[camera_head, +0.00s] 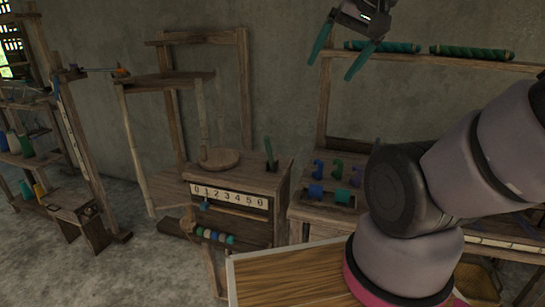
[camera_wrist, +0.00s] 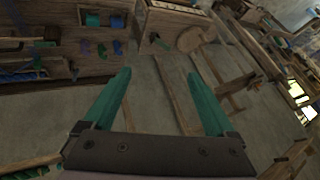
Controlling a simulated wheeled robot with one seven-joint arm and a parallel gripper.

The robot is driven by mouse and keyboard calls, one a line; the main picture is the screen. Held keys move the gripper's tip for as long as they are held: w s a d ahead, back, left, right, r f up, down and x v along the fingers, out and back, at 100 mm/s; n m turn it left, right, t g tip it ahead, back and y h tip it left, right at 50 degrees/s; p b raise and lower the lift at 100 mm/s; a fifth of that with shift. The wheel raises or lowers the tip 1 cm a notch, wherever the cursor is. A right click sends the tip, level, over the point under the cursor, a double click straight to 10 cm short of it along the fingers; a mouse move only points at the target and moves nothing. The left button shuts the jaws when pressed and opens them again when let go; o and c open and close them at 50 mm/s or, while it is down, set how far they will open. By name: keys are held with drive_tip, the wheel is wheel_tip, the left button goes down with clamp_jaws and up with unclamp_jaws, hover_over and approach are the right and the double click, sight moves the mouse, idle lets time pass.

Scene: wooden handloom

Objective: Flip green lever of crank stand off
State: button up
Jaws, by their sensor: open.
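The crank stand (camera_head: 245,173) is a wooden box with a strip numbered from 0 and a round wooden disc on top. Its green lever (camera_head: 269,153) stands nearly upright at the right of the top, leaning slightly left. My gripper (camera_head: 337,58) is open and empty, high up and to the right of the lever, well apart from it. In the wrist view, the green fingers (camera_wrist: 158,76) are spread, with the crank stand (camera_wrist: 150,24) beyond them at the top.
A wooden stand with blue, purple and green pieces (camera_head: 343,196) is right of the crank stand. Green and blue rolls (camera_head: 470,52) lie on a beam at upper right. A wooden board (camera_head: 285,278) is in front. Wooden frames stand at left; bare floor (camera_head: 150,265) is at lower left.

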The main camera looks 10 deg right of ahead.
drive_tip(key=shift+s+d, duration=0.2)
drive_tip(key=shift+c, duration=0.3)
